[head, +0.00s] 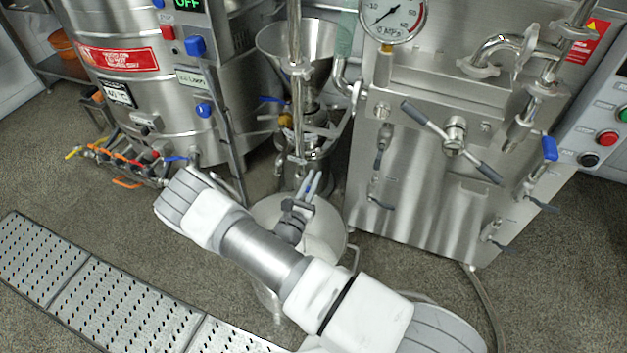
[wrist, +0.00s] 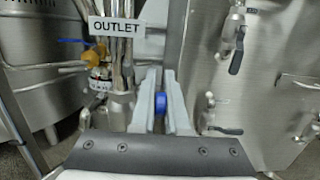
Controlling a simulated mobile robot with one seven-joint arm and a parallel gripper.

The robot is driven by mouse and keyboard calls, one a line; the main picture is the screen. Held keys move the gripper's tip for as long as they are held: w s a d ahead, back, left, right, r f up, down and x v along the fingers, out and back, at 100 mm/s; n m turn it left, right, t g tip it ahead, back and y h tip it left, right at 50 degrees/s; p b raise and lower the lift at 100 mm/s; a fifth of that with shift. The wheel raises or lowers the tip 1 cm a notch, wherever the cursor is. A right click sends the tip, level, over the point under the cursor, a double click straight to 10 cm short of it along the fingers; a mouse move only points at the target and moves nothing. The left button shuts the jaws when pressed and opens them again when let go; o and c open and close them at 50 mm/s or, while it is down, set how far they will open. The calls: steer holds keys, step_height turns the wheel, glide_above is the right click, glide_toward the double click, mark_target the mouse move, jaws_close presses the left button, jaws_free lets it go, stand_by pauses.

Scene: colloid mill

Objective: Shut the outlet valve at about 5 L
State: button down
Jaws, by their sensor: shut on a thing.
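My gripper (wrist: 160,80) is shut on a small blue part, which looks like a blue valve handle (wrist: 160,103) seen end-on between the two grey fingers. A white label reading OUTLET (wrist: 117,28) hangs just up and left of the fingers in the wrist view. In the head view, my gripper (head: 312,185) is above a pale round vessel (head: 330,243), beside the vertical steel pipe (head: 297,110). My arm covers much of the vessel. I cannot read any liquid level in it, and the valve body is hidden.
The mill with its steel hopper (head: 300,50) stands behind my gripper. A steel machine (head: 440,190) with grey levers and a pressure gauge (head: 393,17) is close on the right. A large tank (head: 150,90) is on the left. A perforated step (head: 90,295) lies at lower left.

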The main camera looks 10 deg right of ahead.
stand_by(0.3)
steer(key=c, duration=0.9)
jaws_free()
steer(key=p+v, duration=0.3)
steer(key=v, duration=1.4)
steer(key=shift+s+a+f+p, duration=0.1)
steer(key=shift+s+f+p, duration=0.1)
steer(key=shift+p, duration=0.15)
